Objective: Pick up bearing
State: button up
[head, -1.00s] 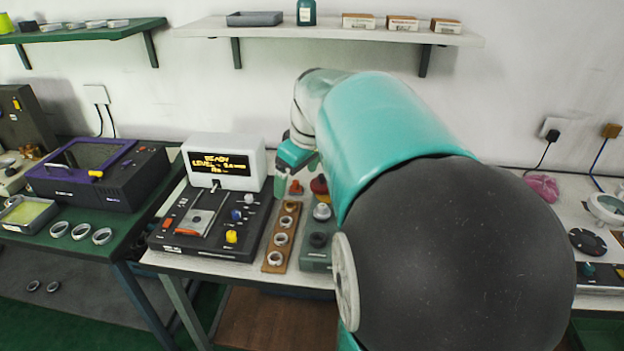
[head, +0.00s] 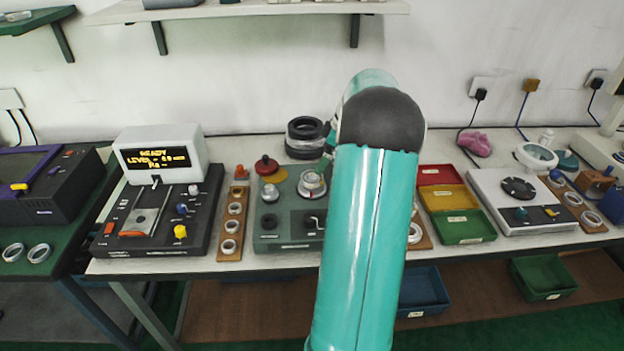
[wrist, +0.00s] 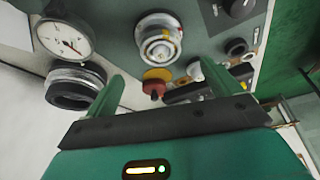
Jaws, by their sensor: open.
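My gripper (wrist: 168,84) is open and empty in the wrist view, its two green fingers apart. In the head view it is mostly hidden behind my arm. A silver bearing ring (wrist: 158,40) sits on a round spindle of the grey-green machine, beyond the fingertips; the spindle part also shows in the head view (head: 312,184). More bearing rings (head: 231,227) sit in a wooden rack left of that machine. Another ring (head: 415,233) lies on a wooden board, partly hidden by my arm. Two rings (head: 39,253) lie on the green table at left.
A dial gauge (wrist: 62,38) and a stack of dark rings (wrist: 75,86) stand beside the machine. A red knob (head: 266,166) rises from it. A display tester (head: 160,152) stands left; colored trays (head: 455,204) and a turntable unit (head: 520,189) stand right. A shelf crosses above.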

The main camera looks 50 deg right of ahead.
aim_at(315, 175)
jog(key=x, duration=0.7)
jog(key=shift+w+f, duration=0.1)
jog(key=shift+f, duration=0.25)
jog(key=c, duration=1.3)
jog(key=shift+r, duration=0.15)
jog(key=shift+r, duration=0.55)
jog(key=shift+s+a+r, duration=1.1)
jog(key=shift+a+r, duration=0.95)
jog(key=shift+r, duration=0.75)
jog(key=shift+s+a+r, duration=1.05)
jog(key=shift+a+r, duration=1.05)
jog(key=shift+r, duration=0.65)
jog(key=shift+s+a+r, duration=1.1)
jog(key=shift+a+r, duration=0.95)
jog(key=shift+r, duration=0.75)
